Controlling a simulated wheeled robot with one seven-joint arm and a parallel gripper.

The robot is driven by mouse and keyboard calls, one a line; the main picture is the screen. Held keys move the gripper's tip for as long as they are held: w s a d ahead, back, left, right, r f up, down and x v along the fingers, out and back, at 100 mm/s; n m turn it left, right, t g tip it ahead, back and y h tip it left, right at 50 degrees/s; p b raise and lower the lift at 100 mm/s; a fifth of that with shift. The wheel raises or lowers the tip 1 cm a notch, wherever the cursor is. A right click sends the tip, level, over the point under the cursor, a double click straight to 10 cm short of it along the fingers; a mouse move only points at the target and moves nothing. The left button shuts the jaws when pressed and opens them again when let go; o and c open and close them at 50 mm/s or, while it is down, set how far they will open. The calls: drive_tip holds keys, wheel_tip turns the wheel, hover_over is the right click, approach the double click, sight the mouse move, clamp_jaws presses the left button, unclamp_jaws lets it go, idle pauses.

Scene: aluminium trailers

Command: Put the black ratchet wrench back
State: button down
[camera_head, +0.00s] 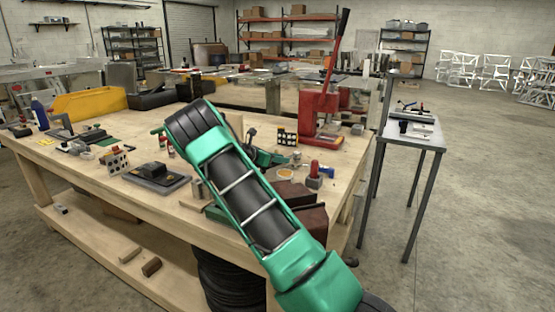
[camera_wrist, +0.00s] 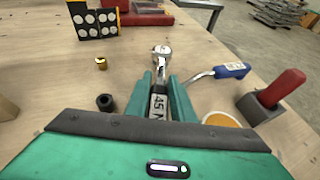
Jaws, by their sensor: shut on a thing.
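My gripper (camera_wrist: 160,79) is shut on the ratchet wrench (camera_wrist: 161,56) in the wrist view. The wrench's silver round head points away from me beyond the fingertips. A dark shaft with a white label reading "45" lies between the two green fingers. The rear of the wrench is hidden by the gripper body. The wrench is over or close to the wooden bench top; I cannot tell whether it touches it. In the head view my gripper (camera_head: 266,157) is partly hidden behind my arm, and the wrench cannot be made out. I cannot identify a holder for it.
Right of the gripper are a blue-handled tool (camera_wrist: 230,70), an orange disc (camera_wrist: 222,119) and a red-handled block (camera_wrist: 270,102). Left are a brass piece (camera_wrist: 101,63) and a black nut (camera_wrist: 105,102). A dotted block (camera_wrist: 95,20) stands ahead. A red lever press (camera_head: 319,112) stands behind.

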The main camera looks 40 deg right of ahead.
drive_tip(key=shift+f, duration=0.45)
idle(0.5)
drive_tip(key=c, duration=1.4)
unclamp_jaws()
drive_tip(key=shift+c, duration=0.2)
drive_tip(key=shift+f, duration=0.1)
drive_tip(key=v, duration=1)
drive_tip(key=shift+a, duration=0.4)
drive_tip(key=x, duration=1)
drive_tip(key=shift+d, duration=0.4)
drive_tip(key=shift+r, duration=0.3)
